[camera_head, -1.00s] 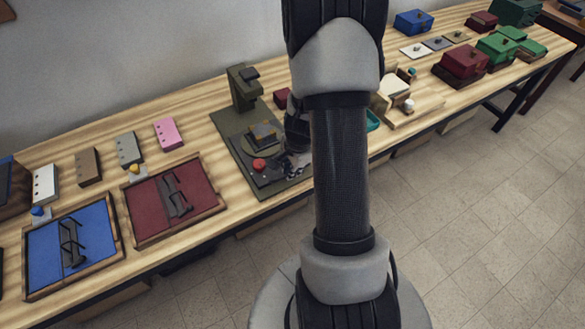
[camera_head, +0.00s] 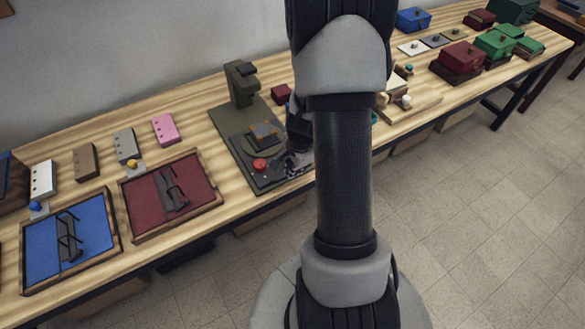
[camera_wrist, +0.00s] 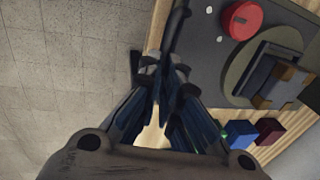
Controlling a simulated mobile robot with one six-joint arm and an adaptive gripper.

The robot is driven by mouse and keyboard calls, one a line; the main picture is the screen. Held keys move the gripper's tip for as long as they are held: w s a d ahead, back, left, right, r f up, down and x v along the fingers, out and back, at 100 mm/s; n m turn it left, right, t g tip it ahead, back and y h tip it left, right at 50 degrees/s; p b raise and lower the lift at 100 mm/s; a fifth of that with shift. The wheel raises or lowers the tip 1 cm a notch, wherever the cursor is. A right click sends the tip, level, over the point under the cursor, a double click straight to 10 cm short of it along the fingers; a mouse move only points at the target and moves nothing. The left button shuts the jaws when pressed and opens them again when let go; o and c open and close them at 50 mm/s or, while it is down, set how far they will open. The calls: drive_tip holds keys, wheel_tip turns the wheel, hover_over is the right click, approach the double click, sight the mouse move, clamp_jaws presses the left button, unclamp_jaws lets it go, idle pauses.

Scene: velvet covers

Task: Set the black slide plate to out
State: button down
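An olive press (camera_head: 240,85) stands on the wooden table, its dark base plate (camera_head: 262,182) at the table's front edge. The base carries a red round button (camera_head: 260,165), which also shows in the wrist view (camera_wrist: 241,20). A black square piece (camera_wrist: 258,72) sits on the olive disc (camera_wrist: 235,75), beside a brown-cornered grey block (camera_wrist: 283,85). I cannot tell for sure which dark part is the slide plate. My gripper (camera_head: 298,165) is at the right front part of the base. In the wrist view its fingertips (camera_wrist: 165,68) are close together by the base's edge; contact is unclear.
A maroon tray (camera_head: 205,190) and a blue tray (camera_head: 108,235) lie left of the press. Small coloured blocks stand behind them. A dark red block (camera_head: 281,94) is behind my arm's left side. Boxes (camera_head: 462,57) fill the table's right end. Floor is open in front.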

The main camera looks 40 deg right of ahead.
drive_tip(key=c, duration=1.7)
unclamp_jaws()
drive_tip(key=shift+s+a+f, duration=0.15)
drive_tip(key=shift+s+f, duration=0.1)
drive_tip(key=shift+f, duration=0.1)
drive_tip(key=shift+w+p+v, duration=0.15)
drive_tip(key=shift+p+v, duration=4)
drive_tip(key=shift+v, duration=0.9)
drive_tip(key=shift+w+p+v, duration=0.2)
drive_tip(key=shift+p+v, duration=3.95)
drive_tip(key=shift+v, duration=0.9)
drive_tip(key=shift+r, duration=0.1)
drive_tip(key=v, duration=1.2)
drive_tip(key=shift+w, duration=0.15)
drive_tip(key=shift+d, duration=0.25)
